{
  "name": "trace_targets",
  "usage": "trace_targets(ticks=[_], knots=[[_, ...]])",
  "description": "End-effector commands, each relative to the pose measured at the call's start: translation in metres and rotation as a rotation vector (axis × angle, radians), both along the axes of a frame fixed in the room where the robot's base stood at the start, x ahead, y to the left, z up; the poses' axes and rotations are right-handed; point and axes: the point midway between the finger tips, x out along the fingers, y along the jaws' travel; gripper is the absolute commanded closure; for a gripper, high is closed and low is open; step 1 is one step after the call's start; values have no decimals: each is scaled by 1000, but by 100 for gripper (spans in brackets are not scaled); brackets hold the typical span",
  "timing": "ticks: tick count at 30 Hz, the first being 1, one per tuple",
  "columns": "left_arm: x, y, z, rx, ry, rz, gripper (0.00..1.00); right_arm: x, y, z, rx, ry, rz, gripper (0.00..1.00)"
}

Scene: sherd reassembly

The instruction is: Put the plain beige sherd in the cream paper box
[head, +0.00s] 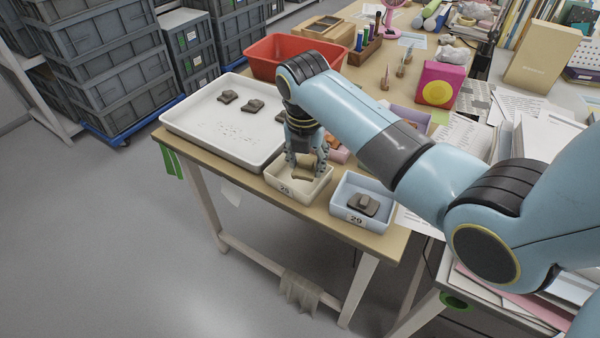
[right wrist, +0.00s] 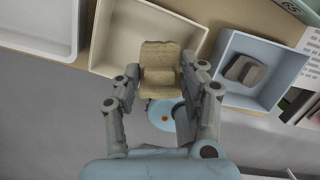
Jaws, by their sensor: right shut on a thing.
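The plain beige sherd (right wrist: 160,68) is between the fingers of my right gripper (right wrist: 156,92), which is shut on it. In the head view the right gripper (head: 306,165) points down over the cream paper box (head: 309,194), and the sherd (head: 302,175) shows within the box's outline. In the right wrist view the cream box (right wrist: 117,40) lies behind the sherd. I cannot tell whether the sherd touches the box floor. My left gripper is not in view.
A blue box (head: 343,208) with a grey-brown sherd (head: 364,204) stands right of the cream box. A white tray (head: 181,125) with several dark sherds lies to the left. A red bin (head: 262,60) stands behind. The table's front edge is close.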

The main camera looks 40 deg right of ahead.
Motion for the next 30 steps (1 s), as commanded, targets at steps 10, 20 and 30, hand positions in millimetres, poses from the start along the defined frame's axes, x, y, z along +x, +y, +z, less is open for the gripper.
trace_targets(ticks=[10,20,30], knots=[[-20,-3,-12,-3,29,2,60,25,1,-31,1,3,0,90],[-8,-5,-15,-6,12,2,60,25,1,-55,0,0,0,90],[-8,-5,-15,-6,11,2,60,24,1,-57,0,0,0,44]])
